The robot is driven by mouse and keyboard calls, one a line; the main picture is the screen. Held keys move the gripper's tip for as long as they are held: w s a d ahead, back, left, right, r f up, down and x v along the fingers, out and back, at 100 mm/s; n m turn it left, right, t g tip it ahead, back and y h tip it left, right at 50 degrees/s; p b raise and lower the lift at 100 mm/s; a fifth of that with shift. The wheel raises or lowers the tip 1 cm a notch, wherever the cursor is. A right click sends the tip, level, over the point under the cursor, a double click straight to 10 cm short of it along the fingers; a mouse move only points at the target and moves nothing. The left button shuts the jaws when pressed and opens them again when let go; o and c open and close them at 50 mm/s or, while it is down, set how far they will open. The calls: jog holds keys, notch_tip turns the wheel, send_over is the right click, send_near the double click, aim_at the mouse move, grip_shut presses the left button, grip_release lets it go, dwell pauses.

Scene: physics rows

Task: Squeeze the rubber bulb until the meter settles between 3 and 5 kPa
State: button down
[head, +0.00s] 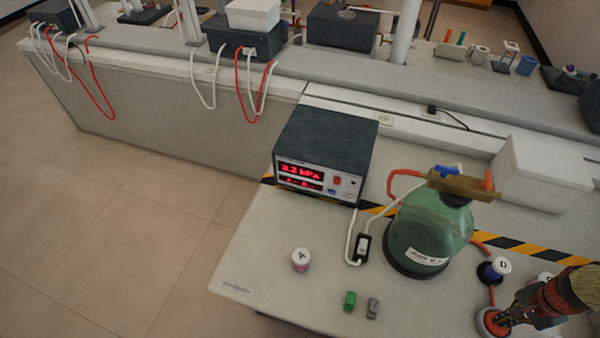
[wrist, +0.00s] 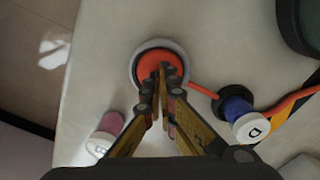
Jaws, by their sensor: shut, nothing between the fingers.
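The red-orange rubber bulb (wrist: 152,58) sits in a pale round holder (wrist: 137,78) in the wrist view. It shows partly in the head view (head: 489,320) at the lower right. My gripper (wrist: 160,72) is shut, its fingertips together over the bulb with nothing between them; it also shows in the head view (head: 504,319). I cannot tell whether the tips press on the bulb or only hover. The meter (head: 322,160) has a lit red display (head: 302,172) that appears to read 3.2 kPa. A red tube (wrist: 203,90) leads from the bulb.
A green glass bottle (head: 430,228) stands behind the bulb.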

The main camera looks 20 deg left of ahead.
jog(key=shift+r+p, duration=1.35)
jog(key=shift+r, duration=0.3)
jog(key=shift+f, duration=0.1)
jog(key=shift+f+b, duration=1.1)
jog(key=shift+f, duration=0.55)
jog(key=shift+r+p, duration=1.45)
jog(key=shift+r, duration=0.3)
jog(key=shift+r, duration=0.1)
